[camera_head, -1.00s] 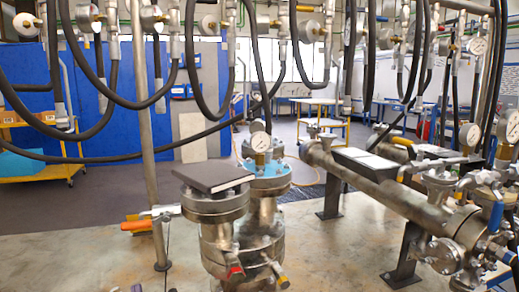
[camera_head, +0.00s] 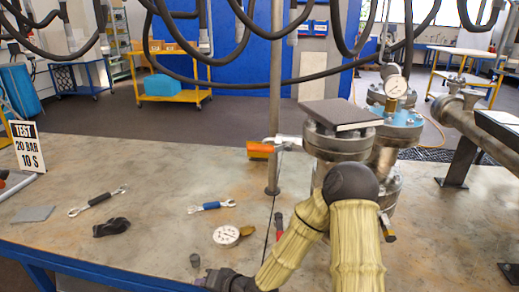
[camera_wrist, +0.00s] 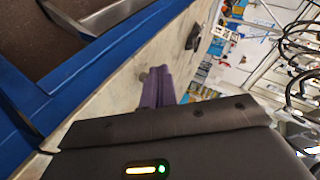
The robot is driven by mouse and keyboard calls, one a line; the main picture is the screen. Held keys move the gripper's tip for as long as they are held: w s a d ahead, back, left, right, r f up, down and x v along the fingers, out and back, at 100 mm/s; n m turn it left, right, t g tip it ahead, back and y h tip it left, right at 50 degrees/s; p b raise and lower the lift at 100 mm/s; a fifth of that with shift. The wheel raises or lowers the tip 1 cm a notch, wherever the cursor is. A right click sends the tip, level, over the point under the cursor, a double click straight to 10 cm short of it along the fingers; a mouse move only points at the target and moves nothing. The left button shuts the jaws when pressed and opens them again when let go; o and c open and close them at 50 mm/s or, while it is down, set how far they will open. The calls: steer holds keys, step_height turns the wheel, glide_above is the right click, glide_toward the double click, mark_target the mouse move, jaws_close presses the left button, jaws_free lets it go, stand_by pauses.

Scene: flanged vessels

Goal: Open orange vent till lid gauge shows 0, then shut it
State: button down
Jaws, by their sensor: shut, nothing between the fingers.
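Two flanged metal vessels stand close together at the right of the bench. The orange handle (camera_head: 260,150) sticks out to the left of the front vessel (camera_head: 338,145), beside an upright post. The lid gauge (camera_head: 396,87) is a white dial above the blue lid (camera_head: 396,117) of the rear vessel; its reading is too small to tell. My gripper (camera_head: 203,281) is low at the front bench edge, well away from the vessels. Its purple fingers (camera_wrist: 158,87) are together and empty in the wrist view. My arm hides the lower front vessel.
A flat dark block (camera_head: 340,113) lies on the front vessel. A loose gauge (camera_head: 226,236), a blue-handled wrench (camera_head: 211,207), a black-handled wrench (camera_head: 98,200) and a sign (camera_head: 27,147) are on the bench. Black hoses (camera_head: 230,84) hang above.

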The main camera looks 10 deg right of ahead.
steer(key=s+d+r+n+g+h, duration=0.1)
steer(key=s+d+n+g+h, duration=0.25)
steer(key=d+h, duration=0.65)
steer(key=s+d+r+g, duration=0.1)
steer(key=s+d+r, duration=0.7)
steer(key=s+d, duration=0.2)
steer(key=shift+d, duration=0.3)
